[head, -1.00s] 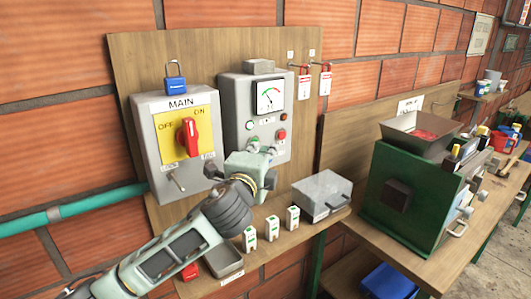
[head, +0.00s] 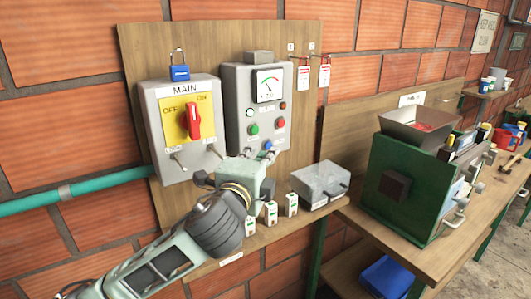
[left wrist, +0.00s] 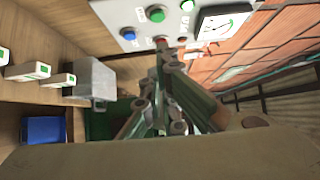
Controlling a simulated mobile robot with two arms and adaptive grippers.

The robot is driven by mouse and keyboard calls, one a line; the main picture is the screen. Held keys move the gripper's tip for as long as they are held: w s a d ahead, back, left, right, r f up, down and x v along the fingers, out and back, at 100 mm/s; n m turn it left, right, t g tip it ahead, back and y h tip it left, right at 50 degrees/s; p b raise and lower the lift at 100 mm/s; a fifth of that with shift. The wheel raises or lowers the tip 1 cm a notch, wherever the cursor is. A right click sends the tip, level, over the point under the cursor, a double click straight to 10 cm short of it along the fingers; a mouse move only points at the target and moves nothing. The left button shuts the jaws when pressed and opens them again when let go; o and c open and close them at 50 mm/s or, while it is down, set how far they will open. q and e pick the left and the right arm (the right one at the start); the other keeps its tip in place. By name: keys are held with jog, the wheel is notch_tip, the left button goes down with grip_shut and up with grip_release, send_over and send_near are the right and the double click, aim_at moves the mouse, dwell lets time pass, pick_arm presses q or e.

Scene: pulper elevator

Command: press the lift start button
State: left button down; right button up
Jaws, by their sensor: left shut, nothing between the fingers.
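The grey control box (head: 240,88) with a gauge hangs on the wooden board. It bears a green button (head: 254,129), a red button (head: 280,123) and a blue button (head: 267,145); their labels are too small to read. In the left wrist view, the green button (left wrist: 157,14) and blue button (left wrist: 128,34) show clear beyond the fingers (left wrist: 165,58). The fingertips partly cover the red button there. Whether they touch the box I cannot tell. My right gripper is out of view.
The MAIN switch box (head: 177,150) with a red handle is at the left, a blue padlock (head: 180,72) above it. A green machine (head: 400,190) stands on the right bench.

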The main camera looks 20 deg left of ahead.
pick_arm(q)
jog(key=s, duration=0.2)
jog(key=shift+s+d, duration=0.1)
jog(key=shift+s, duration=0.25)
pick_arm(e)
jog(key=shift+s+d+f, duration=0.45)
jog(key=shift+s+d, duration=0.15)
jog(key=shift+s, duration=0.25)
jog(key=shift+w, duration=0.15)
